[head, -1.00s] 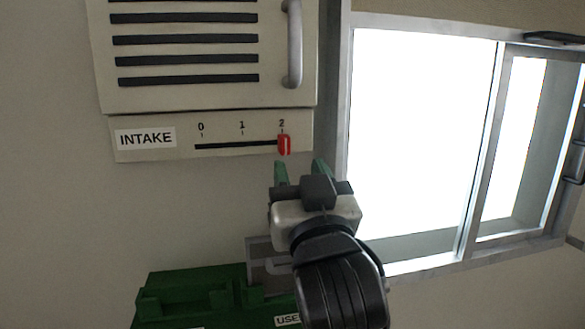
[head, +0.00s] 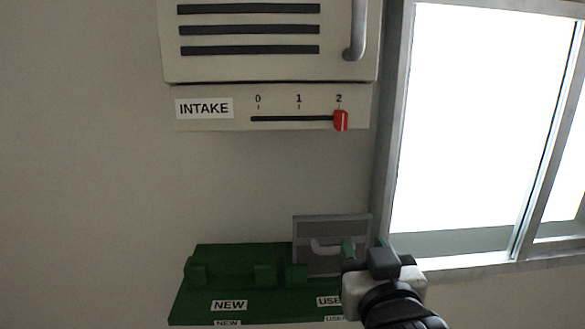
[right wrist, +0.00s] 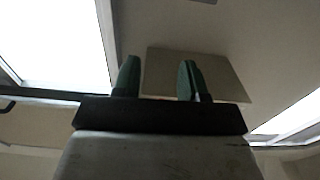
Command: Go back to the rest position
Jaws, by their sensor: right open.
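My right gripper (head: 364,246) is open, with its two green fingers apart and nothing between them. It is low in the head view, in front of a grey panel and well below the intake slider. In the right wrist view the open fingers (right wrist: 158,80) point up, with a pale flat panel behind them. The red slider knob (head: 341,121) stands at mark 2 on the INTAKE scale (head: 290,118). My left gripper does not show.
A green rack (head: 235,285) with NEW and USED labels is below, beside my right gripper. A grey panel with a handle (head: 310,225) stands behind it. The vented cabinet (head: 170,50) is above. A bright window (head: 480,120) is on the right.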

